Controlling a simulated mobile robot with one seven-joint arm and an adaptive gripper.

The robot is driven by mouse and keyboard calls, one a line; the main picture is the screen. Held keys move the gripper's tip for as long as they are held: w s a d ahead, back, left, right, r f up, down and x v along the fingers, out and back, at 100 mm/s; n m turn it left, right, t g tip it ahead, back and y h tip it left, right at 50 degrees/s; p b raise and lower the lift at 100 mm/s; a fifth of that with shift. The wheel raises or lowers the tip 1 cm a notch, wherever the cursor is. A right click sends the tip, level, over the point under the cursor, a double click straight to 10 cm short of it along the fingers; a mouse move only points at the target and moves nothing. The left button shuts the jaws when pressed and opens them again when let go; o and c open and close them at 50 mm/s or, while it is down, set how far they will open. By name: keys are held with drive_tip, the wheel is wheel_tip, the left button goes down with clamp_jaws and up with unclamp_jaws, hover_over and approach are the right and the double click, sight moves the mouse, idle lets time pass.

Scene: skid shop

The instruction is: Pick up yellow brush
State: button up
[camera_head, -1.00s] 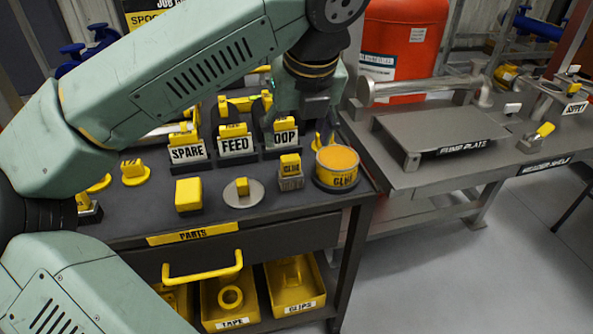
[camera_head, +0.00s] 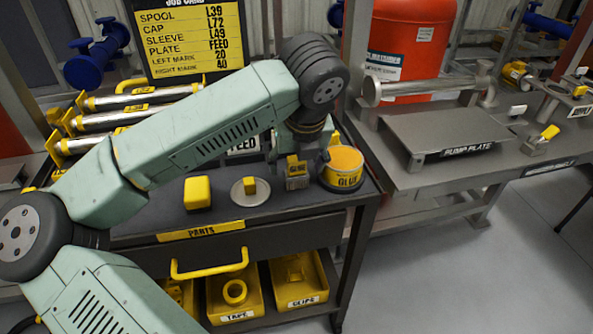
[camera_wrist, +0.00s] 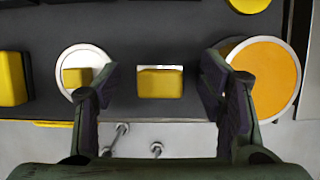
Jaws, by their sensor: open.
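A small yellow block (camera_head: 296,162) with a dark label stands on a grey base beside the glue pot; it looks like the yellow brush, though no bristles show. In the wrist view the yellow block (camera_wrist: 160,83) lies midway between my fingers, with a pale edge behind it. My gripper (camera_wrist: 160,82) is open and empty, above the block with a gap on each side. In the head view my wrist hangs just behind the block, and my fingers are mostly hidden.
The glue pot (camera_head: 341,170) is close on the right, under my right finger in the wrist view. A round plate with a yellow knob (camera_head: 249,187) is close on the left, and a yellow box (camera_head: 197,192) farther left. The pump plate (camera_head: 443,130) is on the right bench.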

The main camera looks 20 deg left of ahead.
sight(295, 155)
drive_tip(key=shift+c, duration=0.2)
drive_tip(key=c, duration=1.2)
drive_tip(key=shift+r, duration=0.15)
drive_tip(key=shift+r, duration=0.6)
drive_tip(key=shift+s+r+b, duration=0.2)
drive_tip(key=shift+r+b, duration=0.45)
drive_tip(key=shift+r, duration=0.35)
drive_tip(key=s+b, duration=0.1)
drive_tip(key=s, duration=0.4)
drive_tip(key=s+d+r+b, duration=0.1)
drive_tip(key=s, duration=0.4)
drive_tip(key=s+d+b, duration=0.1)
drive_tip(key=s, duration=0.4)
drive_tip(key=shift+s+d+r, duration=0.25)
drive_tip(key=shift+r, duration=0.05)
